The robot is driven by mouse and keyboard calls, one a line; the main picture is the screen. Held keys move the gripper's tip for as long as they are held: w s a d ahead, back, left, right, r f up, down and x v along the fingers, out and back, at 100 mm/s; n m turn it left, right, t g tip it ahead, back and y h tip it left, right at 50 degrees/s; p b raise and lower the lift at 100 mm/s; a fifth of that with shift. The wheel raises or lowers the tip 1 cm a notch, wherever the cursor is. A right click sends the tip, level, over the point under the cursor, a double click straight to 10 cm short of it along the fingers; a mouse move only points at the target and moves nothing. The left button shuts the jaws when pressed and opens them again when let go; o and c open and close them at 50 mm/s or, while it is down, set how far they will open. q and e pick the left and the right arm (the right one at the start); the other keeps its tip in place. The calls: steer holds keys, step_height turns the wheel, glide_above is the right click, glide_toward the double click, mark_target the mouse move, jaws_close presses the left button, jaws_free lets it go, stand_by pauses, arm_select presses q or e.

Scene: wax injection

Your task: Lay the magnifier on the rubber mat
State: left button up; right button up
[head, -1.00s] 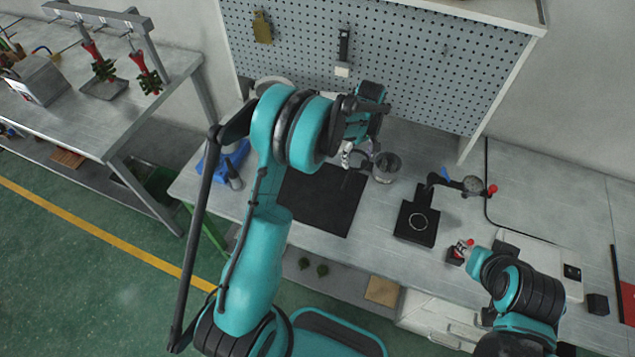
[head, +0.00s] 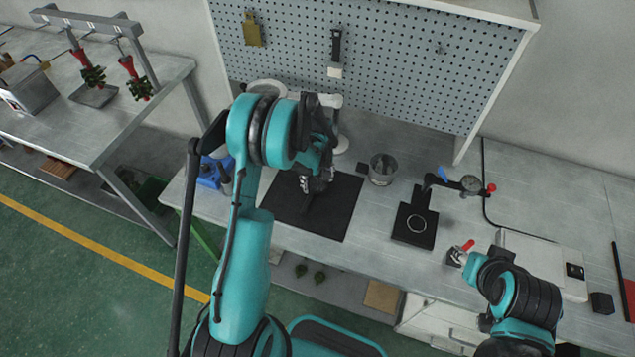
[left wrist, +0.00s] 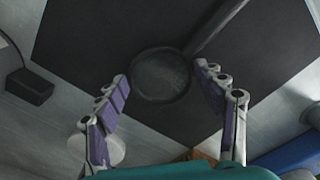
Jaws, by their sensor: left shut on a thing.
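The rubber mat (head: 340,212) is a flat black square on the workbench; in the left wrist view it fills the background (left wrist: 85,40). My left gripper (head: 317,186) is over the mat, fingers pointing down. In the left wrist view, the magnifier (left wrist: 161,75), with a dark round rim and straight dark handle (left wrist: 218,27), is between the fingertips of my left gripper (left wrist: 162,74), which is shut on its round end. The magnifier is over the mat; any gap below it cannot be told. In the head view it barely stands out.
Right of the mat stand a grey cup (head: 383,170) and a black plate with a gauge stand (head: 416,220). A blue object (head: 210,174) is left of the mat, and a pegboard (head: 400,60) rises behind. A small black box (left wrist: 30,87) lies beside the mat.

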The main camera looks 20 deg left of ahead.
arm_select(q)
steer(key=shift+f, duration=0.15)
steer(key=o, duration=1.2)
